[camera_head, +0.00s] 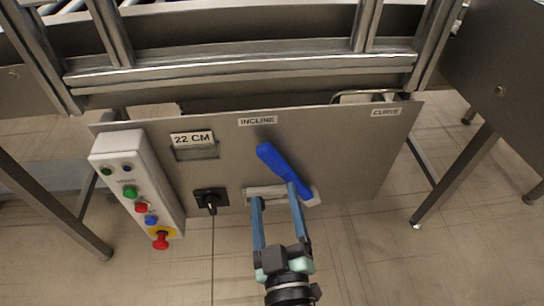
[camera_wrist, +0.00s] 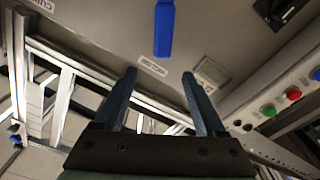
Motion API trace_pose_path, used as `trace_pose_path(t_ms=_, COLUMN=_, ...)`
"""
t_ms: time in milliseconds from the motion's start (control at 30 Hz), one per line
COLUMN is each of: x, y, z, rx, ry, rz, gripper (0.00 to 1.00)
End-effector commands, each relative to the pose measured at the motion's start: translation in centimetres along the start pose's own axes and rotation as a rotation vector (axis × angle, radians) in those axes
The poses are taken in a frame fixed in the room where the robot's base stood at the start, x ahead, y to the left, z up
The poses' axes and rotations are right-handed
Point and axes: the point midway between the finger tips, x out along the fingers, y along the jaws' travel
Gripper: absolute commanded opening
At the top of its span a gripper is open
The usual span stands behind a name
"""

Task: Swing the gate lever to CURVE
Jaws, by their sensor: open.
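The blue gate lever (camera_head: 283,169) is on the grey panel. It slants up and to the left, its free end below and just right of the INCLINE label (camera_head: 258,120). The CURVE label (camera_head: 386,112) is at the panel's upper right. My gripper (camera_head: 275,193) is open and empty in front of the lever's lower part; its right finger overlaps the lever's lower end in the head view. In the wrist view, my gripper (camera_wrist: 159,74) points at the panel, and the lever (camera_wrist: 164,30) shows beyond the fingertips, between their lines. I cannot tell whether a finger touches it.
A white button box (camera_head: 135,185) with a red stop knob is at the panel's left. A black rotary switch (camera_head: 210,198) and a 22 CM display (camera_head: 193,145) sit left of the lever. A metal conveyor frame (camera_head: 240,68) runs above.

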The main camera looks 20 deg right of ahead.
Motion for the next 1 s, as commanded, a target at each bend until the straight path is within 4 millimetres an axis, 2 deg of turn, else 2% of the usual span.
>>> trace_pose_path(t_ms=33, x=-0.9, y=-0.1, z=1.4, rx=-0.015, ry=-0.027, rz=-0.001, gripper=0.72)
trace_pose_path(t_ms=100, x=-1.5, y=-0.2, z=2.4, rx=-0.028, ry=-0.045, rz=-0.001, gripper=0.72)
trace_pose_path(t_ms=267, x=-1.0, y=-0.3, z=3.0, rx=-0.036, ry=-0.053, rz=0.001, gripper=0.72)
trace_pose_path(t_ms=800, x=7.4, y=-0.3, z=3.4, rx=-0.034, ry=-0.052, rz=0.001, gripper=0.72)
trace_pose_path(t_ms=1000, x=9.9, y=-0.3, z=3.5, rx=-0.035, ry=-0.053, rz=-0.001, gripper=0.72)
